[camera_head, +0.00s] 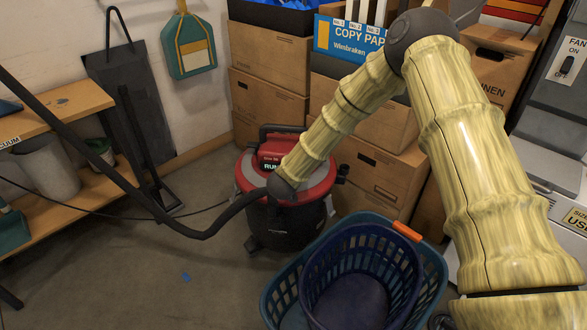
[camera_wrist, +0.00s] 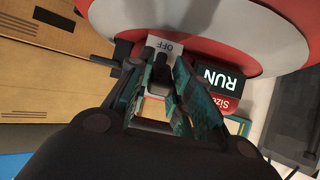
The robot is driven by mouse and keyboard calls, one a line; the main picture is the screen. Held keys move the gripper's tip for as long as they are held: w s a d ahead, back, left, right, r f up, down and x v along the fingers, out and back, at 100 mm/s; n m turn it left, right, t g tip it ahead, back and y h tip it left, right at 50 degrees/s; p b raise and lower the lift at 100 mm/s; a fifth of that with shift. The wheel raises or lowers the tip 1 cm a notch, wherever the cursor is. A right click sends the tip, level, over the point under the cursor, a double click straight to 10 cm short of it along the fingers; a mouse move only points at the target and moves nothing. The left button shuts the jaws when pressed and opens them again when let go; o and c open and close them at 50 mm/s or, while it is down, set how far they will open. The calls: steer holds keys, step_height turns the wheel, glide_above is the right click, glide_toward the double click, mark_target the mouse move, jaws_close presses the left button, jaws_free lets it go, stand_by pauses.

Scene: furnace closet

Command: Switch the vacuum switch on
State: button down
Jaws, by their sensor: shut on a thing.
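A white switch plate (camera_wrist: 152,44) there shows "OFF" upside down. The dark vacuum switch (camera_wrist: 161,68) is at the plate's lower edge, between my fingertips. My gripper (camera_wrist: 158,80) has teal fingers on both sides of the switch and is shut on it. The fingers hide part of the plate, and I cannot tell the switch's position. In the head view my arm hides the switch.
Blue laundry baskets (camera_head: 432,270) stand close in front of the vacuum. Cardboard boxes (camera_head: 268,95) are stacked behind it. A wooden shelf (camera_head: 60,112) is at left, and the vacuum's hose (camera_head: 205,232) crosses toward it. Floor at lower left is mostly clear.

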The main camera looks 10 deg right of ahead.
stand_by(0.4)
steer(key=c, duration=1.3)
jaws_free()
steer(key=shift+r, duration=0.1)
steer(key=v, duration=1.2)
steer(key=shift+w, duration=0.1)
